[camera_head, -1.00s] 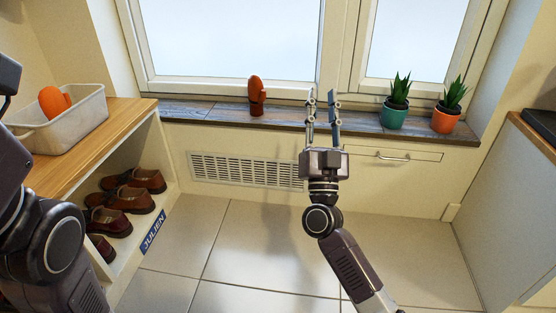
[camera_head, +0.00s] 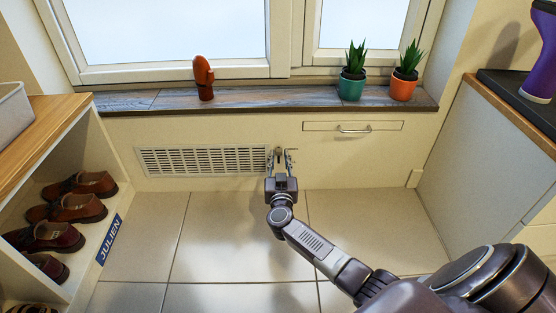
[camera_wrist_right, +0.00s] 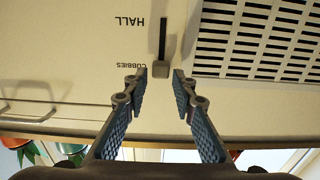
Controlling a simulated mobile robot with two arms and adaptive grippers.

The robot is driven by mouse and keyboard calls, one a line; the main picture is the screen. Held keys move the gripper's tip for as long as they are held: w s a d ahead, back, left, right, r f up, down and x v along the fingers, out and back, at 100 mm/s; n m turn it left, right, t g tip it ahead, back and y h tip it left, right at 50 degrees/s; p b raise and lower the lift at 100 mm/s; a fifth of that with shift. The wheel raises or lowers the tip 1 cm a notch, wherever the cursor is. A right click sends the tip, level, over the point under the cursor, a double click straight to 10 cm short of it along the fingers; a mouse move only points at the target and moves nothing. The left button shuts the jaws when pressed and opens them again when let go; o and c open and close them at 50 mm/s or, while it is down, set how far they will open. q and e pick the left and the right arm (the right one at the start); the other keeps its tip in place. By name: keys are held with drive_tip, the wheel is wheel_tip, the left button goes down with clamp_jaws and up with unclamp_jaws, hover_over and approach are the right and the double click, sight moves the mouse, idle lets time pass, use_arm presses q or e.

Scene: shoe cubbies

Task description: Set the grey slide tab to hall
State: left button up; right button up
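The small grey slide tab (camera_wrist_right: 160,70) sits on the cream wall panel at one end of a dark vertical slot (camera_wrist_right: 162,36). In the upside-down right wrist view it is level with the word CUBBIES (camera_wrist_right: 131,66). The word HALL (camera_wrist_right: 130,21) is beside the other end, farther from the window sill. My right gripper (camera_wrist_right: 162,74) is open, with one fingertip on each side of the tab and a visible gap on both sides. In the head view my right gripper (camera_head: 280,153) is at the wall below the sill. My left gripper is out of view.
The vent grille (camera_head: 203,160) is just left of the right gripper; a drawer with a handle (camera_head: 354,129) is to its right. The window sill (camera_head: 300,98) above holds potted plants (camera_head: 351,88) and an orange-brown object (camera_head: 204,78). Shoe cubbies (camera_head: 117,205) stand left.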

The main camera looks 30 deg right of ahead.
drive_tip(key=shift+b+x, duration=0.35)
drive_tip(key=shift+x, duration=0.6)
clamp_jaws()
